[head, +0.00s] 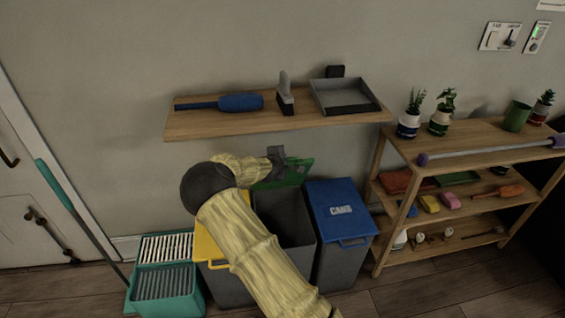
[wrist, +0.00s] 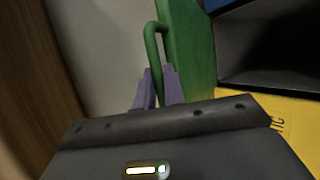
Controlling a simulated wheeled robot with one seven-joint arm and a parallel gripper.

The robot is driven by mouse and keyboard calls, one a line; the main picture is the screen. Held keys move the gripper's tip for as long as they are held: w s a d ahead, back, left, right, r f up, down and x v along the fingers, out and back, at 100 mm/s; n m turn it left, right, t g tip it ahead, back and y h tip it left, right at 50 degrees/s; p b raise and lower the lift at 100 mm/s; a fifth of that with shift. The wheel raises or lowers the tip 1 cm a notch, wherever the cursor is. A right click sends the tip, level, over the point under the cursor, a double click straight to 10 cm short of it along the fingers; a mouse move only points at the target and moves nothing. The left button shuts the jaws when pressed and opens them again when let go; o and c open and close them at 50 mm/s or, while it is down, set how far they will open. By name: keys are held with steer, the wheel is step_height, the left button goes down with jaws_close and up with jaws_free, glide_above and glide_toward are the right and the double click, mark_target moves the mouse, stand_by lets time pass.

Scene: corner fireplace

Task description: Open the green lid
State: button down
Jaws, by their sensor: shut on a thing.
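The green lid (head: 291,171) stands tilted up at the back of the middle bin (head: 297,222), whose dark opening shows. In the wrist view the green lid (wrist: 190,45) is seen nearly edge-on, with its green loop handle (wrist: 151,42) on its left side. My gripper (head: 278,160) is at the lid's raised edge. In the wrist view the purple fingers of my gripper (wrist: 158,82) are shut on the lower part of the handle. My arm hides part of the middle bin and the lid's left side in the head view.
A wooden wall shelf (head: 210,124) with a blue brush and a grey dustpan hangs just above my gripper. A bin with a closed blue lid (head: 341,207) stands on the right. A yellow lid (head: 206,247) is partly hidden on the left, beside a teal bucket (head: 165,302).

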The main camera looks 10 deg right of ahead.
steer(key=c, duration=1.5)
jaws_free()
steer(key=shift+s, duration=0.15)
steer(key=shift+s, duration=0.1)
steer(key=v, duration=1.7)
steer(key=shift+r, duration=0.2)
steer(key=shift+a, duration=0.1)
